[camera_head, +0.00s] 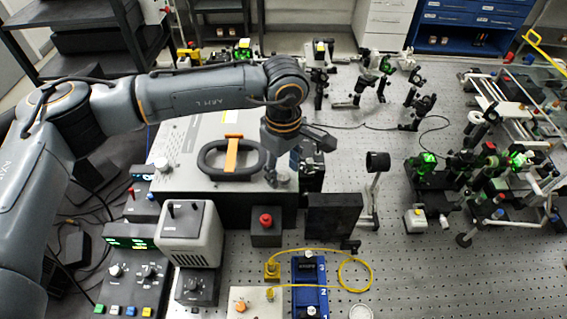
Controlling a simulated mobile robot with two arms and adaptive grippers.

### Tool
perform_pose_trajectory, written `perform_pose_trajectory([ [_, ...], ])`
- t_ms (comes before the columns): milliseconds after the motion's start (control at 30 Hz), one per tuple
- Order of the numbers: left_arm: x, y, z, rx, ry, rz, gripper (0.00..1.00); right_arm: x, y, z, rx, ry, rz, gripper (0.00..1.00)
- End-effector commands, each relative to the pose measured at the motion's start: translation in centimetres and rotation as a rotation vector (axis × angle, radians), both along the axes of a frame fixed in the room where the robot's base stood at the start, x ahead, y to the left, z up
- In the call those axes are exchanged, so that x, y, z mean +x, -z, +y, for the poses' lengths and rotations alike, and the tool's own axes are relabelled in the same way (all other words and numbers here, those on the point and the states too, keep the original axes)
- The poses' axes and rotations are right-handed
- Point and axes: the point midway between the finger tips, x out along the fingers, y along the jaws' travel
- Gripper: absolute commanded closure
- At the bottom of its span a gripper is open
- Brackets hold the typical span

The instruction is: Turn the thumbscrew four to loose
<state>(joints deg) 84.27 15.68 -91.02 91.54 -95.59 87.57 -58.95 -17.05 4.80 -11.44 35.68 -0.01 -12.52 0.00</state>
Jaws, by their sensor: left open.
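A large grey instrument box (195,180) stands on the bench, with a black oval handle (212,172) and an orange strap on its lid. A silver thumbscrew (281,180) shows at the lid's front right corner. Another silver knob (162,164) is at the lid's left side. No number can be read on either. My left gripper (284,168) points down over the front right corner, open, with its fingers close to the thumbscrew there. I cannot tell whether they touch it, as the gripper partly covers that corner. My right gripper is not in view.
In front of the box stand a grey unit with two black posts (190,235), a red button box (266,222) and a black panel (333,215). A yellow cable (355,272) lies near a blue module (310,290). Optics mounts crowd the right; bare breadboard lies between.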

Motion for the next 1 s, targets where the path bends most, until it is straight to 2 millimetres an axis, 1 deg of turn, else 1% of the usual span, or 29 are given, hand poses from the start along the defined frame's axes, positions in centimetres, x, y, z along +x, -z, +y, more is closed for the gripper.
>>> perform_pose_trajectory([
  [33, -0.1, 0.3, 0.0, 0.001, 0.001, 0.002, 0.50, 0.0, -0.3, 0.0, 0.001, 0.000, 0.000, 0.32],
  [133, 0.0, 0.7, 0.0, 0.000, 0.001, 0.000, 0.50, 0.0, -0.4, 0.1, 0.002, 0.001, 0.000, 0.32],
  [367, 0.0, 0.9, 0.0, 0.000, 0.001, 0.000, 0.50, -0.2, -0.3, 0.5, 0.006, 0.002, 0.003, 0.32],
  [400, 0.0, 0.9, 0.0, 0.000, 0.001, 0.000, 0.52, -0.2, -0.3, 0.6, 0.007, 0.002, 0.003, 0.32],
  [467, 0.0, 0.9, 0.0, 0.000, 0.001, 0.000, 0.64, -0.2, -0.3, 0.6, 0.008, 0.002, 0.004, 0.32],
  [500, 0.0, 0.9, 0.0, 0.000, 0.001, 0.000, 0.72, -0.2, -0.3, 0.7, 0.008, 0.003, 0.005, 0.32],
  [633, 0.0, 0.8, 0.0, 0.000, 0.001, 0.000, 0.99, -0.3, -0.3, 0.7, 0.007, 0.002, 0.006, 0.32],
  [833, 0.0, 0.9, 0.0, 0.000, -0.004, 0.000, 1.00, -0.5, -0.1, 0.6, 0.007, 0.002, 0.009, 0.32],
  [1000, 0.0, 1.2, 0.0, 0.000, -0.041, 0.000, 1.00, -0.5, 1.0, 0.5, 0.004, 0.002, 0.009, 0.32],
])
